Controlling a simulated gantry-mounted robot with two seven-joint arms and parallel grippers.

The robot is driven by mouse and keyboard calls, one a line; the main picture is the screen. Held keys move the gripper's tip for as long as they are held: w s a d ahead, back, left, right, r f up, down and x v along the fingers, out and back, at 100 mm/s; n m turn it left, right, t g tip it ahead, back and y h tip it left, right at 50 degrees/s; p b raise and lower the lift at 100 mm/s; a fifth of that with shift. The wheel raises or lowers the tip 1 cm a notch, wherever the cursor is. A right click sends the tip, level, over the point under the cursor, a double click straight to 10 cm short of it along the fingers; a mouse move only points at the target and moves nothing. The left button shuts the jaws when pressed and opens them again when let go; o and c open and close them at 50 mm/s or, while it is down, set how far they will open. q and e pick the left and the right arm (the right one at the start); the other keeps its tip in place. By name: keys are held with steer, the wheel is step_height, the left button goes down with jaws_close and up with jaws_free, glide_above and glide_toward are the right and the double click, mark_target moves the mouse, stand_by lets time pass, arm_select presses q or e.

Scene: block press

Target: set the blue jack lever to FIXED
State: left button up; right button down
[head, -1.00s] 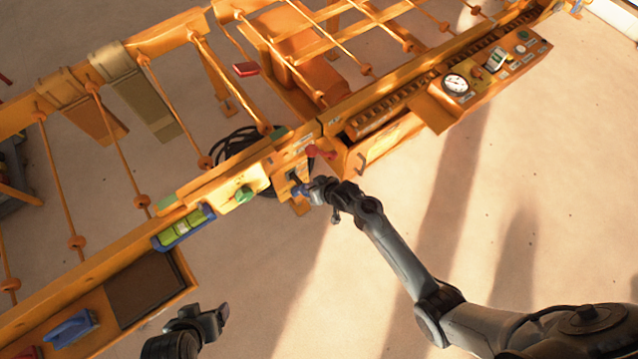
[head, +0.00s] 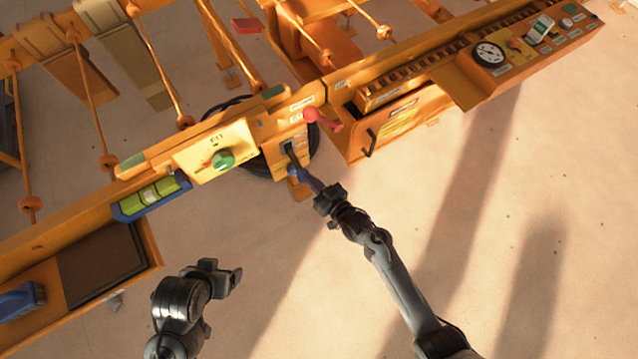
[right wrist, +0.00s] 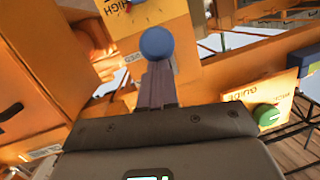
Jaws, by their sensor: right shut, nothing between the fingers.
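The blue jack lever (head: 311,181) sticks out of a slot in a small orange panel (head: 282,160) on the machine's front and slants down to the right. Its blue ball knob (right wrist: 157,43) shows in the right wrist view, just beyond my fingertips. I cannot tell whether they touch it. My right gripper (head: 322,195) is shut and empty at the lever's end; its fingers also show in the right wrist view (right wrist: 157,82). The lever's position labels are not readable. My left gripper (head: 222,272) is low in the head view, away from the machine; its jaw opening is unclear.
A red-knobbed lever (head: 312,115) stands just above the blue one. A drawer-like box (head: 395,125) with a dark handle is to the right. Floor in front is clear.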

arm_select(q)
steer(key=shift+w+d+f+b, duration=0.1)
steer(key=shift+d+f+b, duration=0.25)
steer(key=shift+f, duration=0.25)
arm_select(e)
steer(key=shift+d+f, duration=0.1)
steer(key=shift+f, duration=0.25)
arm_select(q)
steer(key=shift+r, duration=0.2)
arm_select(e)
steer(key=shift+r, duration=0.15)
arm_select(q)
step_height(320, 180, up, 8)
steer(key=p, duration=0.9)
steer(key=shift+s+d+r, duration=0.2)
steer(key=shift+s+r, duration=0.05)
arm_select(e)
steer(key=r+v, duration=0.2)
steer(key=v, duration=1.1)
steer(key=shift+w+r, duration=0.3)
steer(key=shift+w, duration=0.05)
